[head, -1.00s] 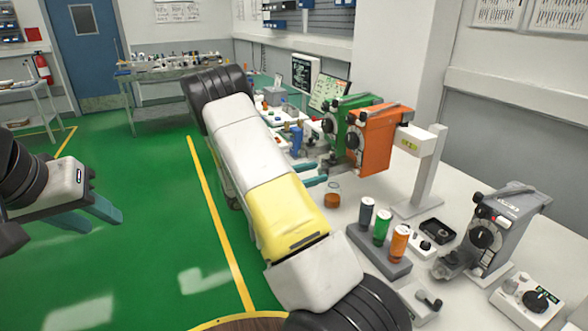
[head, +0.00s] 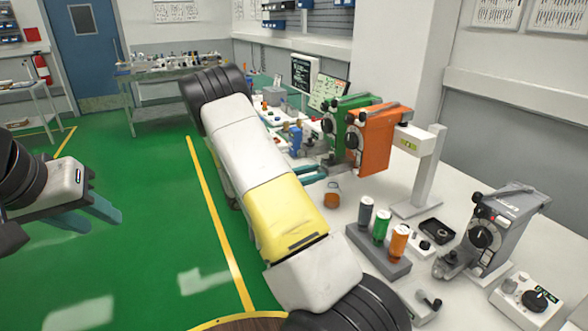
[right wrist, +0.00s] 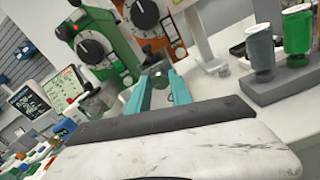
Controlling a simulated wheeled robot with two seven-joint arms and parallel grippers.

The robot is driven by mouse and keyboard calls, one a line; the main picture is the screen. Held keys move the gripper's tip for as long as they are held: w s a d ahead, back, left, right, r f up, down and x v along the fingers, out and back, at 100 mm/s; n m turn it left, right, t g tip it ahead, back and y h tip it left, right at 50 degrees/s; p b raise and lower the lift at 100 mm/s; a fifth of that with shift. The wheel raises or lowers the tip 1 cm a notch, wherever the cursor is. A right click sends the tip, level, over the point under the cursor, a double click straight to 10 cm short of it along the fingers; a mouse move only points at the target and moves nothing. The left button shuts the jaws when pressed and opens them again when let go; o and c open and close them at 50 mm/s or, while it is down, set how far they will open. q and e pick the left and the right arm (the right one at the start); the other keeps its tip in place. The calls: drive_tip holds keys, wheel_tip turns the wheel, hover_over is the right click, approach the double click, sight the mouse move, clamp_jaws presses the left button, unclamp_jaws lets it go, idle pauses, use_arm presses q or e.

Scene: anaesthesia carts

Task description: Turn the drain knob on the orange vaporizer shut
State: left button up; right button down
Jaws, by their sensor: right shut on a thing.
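The orange vaporizer (head: 378,142) hangs beside the green vaporizer (head: 343,112) on a stand at the bench. Its orange front and dark dial also show at the top of the right wrist view (right wrist: 141,14). My right gripper (right wrist: 160,84) has its teal fingers on either side of a small grey drain knob (right wrist: 159,79), low in front of the vaporizers. It is shut on this knob. In the head view the right fingers (head: 314,174) are partly hidden by my own arm. My left gripper (head: 105,212) is open and empty over the green floor, far from the bench.
A grey rack with black, green and orange bottles (head: 381,228) stands right of my right arm. A small orange-brown jar (head: 331,198) is close to the right fingers. A grey vaporizer (head: 490,228) stands further right. The floor at left is clear.

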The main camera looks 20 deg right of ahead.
drive_tip(key=shift+f+m+t, duration=0.15)
drive_tip(key=shift+m, duration=4.8)
drive_tip(key=shift+f+m+t, duration=0.1)
drive_tip(key=shift+m+t, duration=0.05)
drive_tip(key=shift+m, duration=4.8)
drive_tip(key=c, duration=1.1)
unclamp_jaws()
drive_tip(key=shift+c, duration=0.2)
drive_tip(key=shift+a, duration=0.1)
